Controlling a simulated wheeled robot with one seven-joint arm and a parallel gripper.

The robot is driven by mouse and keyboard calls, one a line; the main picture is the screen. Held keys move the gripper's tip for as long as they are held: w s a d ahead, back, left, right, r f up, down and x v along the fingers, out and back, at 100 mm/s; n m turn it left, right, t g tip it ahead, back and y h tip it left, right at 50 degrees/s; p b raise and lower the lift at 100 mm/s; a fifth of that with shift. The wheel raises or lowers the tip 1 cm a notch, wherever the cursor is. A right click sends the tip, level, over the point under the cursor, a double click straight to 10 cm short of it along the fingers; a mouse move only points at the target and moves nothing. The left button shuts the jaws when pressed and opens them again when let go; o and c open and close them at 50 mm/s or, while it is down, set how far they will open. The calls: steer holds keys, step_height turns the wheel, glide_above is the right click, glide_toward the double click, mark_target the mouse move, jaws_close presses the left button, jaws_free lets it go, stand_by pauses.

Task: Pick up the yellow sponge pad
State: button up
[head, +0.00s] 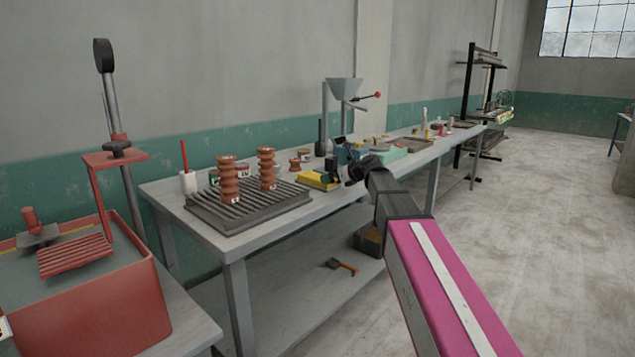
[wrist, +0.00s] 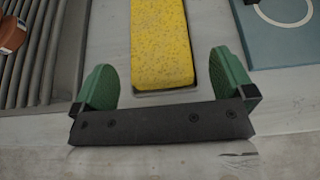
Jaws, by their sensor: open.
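The yellow sponge pad (wrist: 161,45) lies on the grey workbench in the wrist view, long side pointing away from me, with speckled pores on its top. A dark rim shows beneath its near end. In the head view the yellow pad (head: 318,180) is on the bench, partly hidden by my gripper. My gripper (wrist: 166,85) is open and empty, its two green pads set wider than the sponge. The near end of the sponge shows between the pads, and I cannot tell how far above it they are.
A grey ribbed rack (head: 247,215) with brown ribbed insulators stands left of the sponge. A blue-grey board (wrist: 277,30) lies to its right. A metal funnel (head: 344,90) stands behind. A red tub (head: 90,305) is at the left. The floor at right is clear.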

mark_target(317, 180)
steer(key=x, duration=0.5)
steer(key=shift+s, duration=0.1)
steer(key=c, duration=0.9)
steer(key=shift+r, duration=0.15)
